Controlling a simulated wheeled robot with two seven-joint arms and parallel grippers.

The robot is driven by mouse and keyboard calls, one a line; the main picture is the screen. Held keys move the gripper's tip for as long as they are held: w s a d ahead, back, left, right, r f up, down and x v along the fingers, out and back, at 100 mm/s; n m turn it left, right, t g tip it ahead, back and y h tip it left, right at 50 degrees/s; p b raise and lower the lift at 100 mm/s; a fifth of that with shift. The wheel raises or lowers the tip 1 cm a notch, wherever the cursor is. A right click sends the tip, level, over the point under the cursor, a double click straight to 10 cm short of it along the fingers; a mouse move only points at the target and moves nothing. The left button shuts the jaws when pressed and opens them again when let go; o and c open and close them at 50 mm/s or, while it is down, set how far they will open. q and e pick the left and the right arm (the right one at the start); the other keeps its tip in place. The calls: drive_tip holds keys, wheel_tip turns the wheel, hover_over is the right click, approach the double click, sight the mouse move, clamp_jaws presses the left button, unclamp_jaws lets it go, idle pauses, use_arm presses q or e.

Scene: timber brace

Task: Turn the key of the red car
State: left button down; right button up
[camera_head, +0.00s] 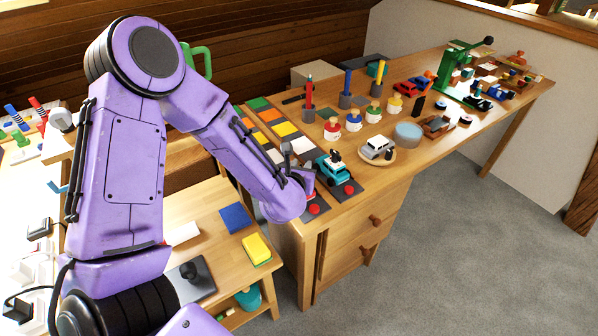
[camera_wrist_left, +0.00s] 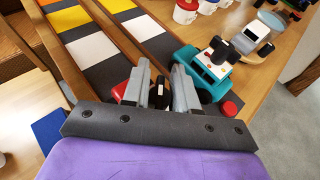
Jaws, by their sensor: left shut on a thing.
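The red car (camera_head: 308,179) is at the near left end of the long table, mostly hidden behind my left gripper (camera_head: 299,168). In the left wrist view a little of the red car (camera_wrist_left: 118,91) shows left of the fingers. My left gripper (camera_wrist_left: 163,80) is shut on a dark piece between its fingers, which appears to be the key (camera_wrist_left: 160,93) of the red car. How far the key is turned cannot be seen. My right gripper is not in view.
A teal car (camera_head: 334,169) with a black key on top stands just right of the gripper. Red buttons (camera_head: 314,209) lie near the front edge. A white car (camera_head: 376,148) sits on a round wooden plate. Coloured tiles (camera_head: 270,116) lie behind.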

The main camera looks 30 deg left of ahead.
use_arm(q)
drive_tip(key=m+h, duration=0.2)
drive_tip(key=h, duration=0.1)
drive_tip(key=shift+d+r+m+t, duration=0.1)
drive_tip(key=shift+m+t, duration=0.2)
drive_tip(key=shift+t, duration=0.1)
drive_tip(key=m+h, duration=0.1)
drive_tip(key=m+h+p, duration=0.1)
drive_tip(key=m+h, duration=0.1)
drive_tip(key=m+h+p, duration=0.1)
drive_tip(key=h, duration=0.1)
drive_tip(key=shift+w+d+r, duration=0.1)
drive_tip(key=shift+d, duration=0.2)
drive_tip(key=shift+d+m+g+h, duration=0.15)
drive_tip(key=shift+m+g+h, duration=0.3)
drive_tip(key=shift+m+h, duration=0.55)
drive_tip(key=shift+d+m+g+h, duration=0.15)
drive_tip(key=shift+m+g+h, duration=0.3)
drive_tip(key=shift+m+h, duration=0.55)
drive_tip(key=c, duration=1)
unclamp_jaws()
drive_tip(key=shift+d, duration=0.1)
